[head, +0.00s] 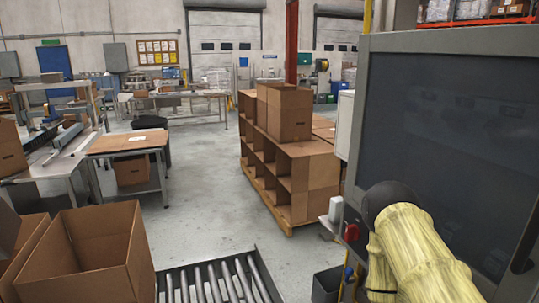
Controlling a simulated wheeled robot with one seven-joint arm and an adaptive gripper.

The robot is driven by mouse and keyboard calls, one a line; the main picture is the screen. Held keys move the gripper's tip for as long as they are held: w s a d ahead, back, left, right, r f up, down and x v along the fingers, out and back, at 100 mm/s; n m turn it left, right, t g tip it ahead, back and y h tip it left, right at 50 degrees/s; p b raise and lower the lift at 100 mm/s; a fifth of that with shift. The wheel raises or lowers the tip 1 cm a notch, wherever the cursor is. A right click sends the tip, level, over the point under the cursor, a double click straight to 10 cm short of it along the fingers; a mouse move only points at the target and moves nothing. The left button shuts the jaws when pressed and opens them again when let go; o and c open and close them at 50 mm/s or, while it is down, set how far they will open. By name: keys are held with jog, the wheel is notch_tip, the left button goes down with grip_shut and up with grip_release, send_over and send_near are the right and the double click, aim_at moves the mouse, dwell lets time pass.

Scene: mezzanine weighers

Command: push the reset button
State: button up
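A tall grey cabinet with a large dark panel (455,150) fills the right side of the head view. A small red control (351,232) shows at its lower left edge, and a small blue one (349,273) lies lower down. I cannot read any label, so I cannot tell which one is the reset button. My yellow arm with a dark rounded joint rises from the bottom right, in front of the panel and just right of the red control. My gripper's fingers do not show.
A roller conveyor (220,283) and an open cardboard box (88,260) are at the front left. A cardboard shelf unit (308,172) stands on a pallet at the centre. A dark bin (327,284) is below the controls. Grey floor (205,200) is clear left of the shelf unit.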

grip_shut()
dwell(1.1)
